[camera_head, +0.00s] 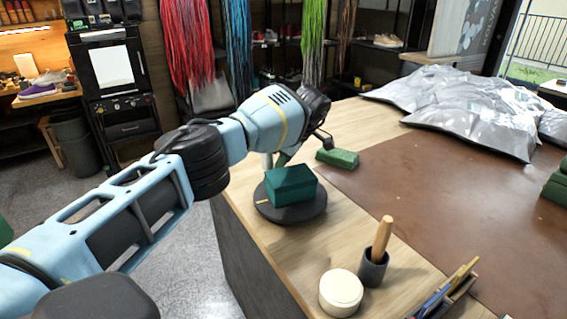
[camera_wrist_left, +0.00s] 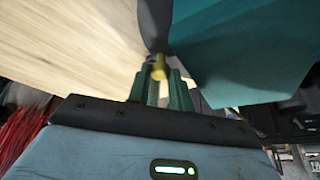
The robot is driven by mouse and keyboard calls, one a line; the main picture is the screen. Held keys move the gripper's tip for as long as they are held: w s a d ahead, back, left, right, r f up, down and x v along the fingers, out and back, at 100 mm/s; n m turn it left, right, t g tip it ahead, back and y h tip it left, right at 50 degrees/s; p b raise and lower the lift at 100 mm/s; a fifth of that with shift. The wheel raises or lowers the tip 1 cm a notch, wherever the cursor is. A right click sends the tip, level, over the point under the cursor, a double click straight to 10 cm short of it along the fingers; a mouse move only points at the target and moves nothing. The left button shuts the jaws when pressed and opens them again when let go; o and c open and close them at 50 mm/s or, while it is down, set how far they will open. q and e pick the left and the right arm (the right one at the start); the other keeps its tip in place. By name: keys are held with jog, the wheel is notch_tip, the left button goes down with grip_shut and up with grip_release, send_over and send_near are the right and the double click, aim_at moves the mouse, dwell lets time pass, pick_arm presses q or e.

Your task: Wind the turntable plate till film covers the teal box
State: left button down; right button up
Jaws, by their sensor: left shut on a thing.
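The teal box (camera_head: 291,185) sits on the round dark turntable plate (camera_head: 292,214) near the table's left edge. Its visible faces look bare, and I cannot make out film on it. My left gripper (camera_head: 279,160) is behind the box at the plate's far side. In the left wrist view, the green fingers of that gripper (camera_wrist_left: 160,88) are shut on a small yellow peg (camera_wrist_left: 158,67) at the edge of the dark plate (camera_wrist_left: 153,25). The teal box (camera_wrist_left: 235,45) fills the right of that view. My right gripper is not in view.
A wooden-handled tool stands in a dark cup (camera_head: 373,268), beside a round cream container (camera_head: 341,292). Silver bags (camera_head: 470,105) cover the back right. The brown mat (camera_head: 430,180) is mostly clear.

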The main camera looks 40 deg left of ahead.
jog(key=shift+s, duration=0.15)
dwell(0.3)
pick_arm(q)
jog(key=c, duration=1.5)
grip_release()
jog(key=shift+c, duration=0.2)
jog(key=b+v, duration=0.1)
jog(key=v, duration=0.6)
jog(key=shift+r, duration=0.35)
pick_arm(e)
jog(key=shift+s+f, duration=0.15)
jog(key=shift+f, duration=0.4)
pick_arm(q)
jog(key=shift+d, duration=0.15)
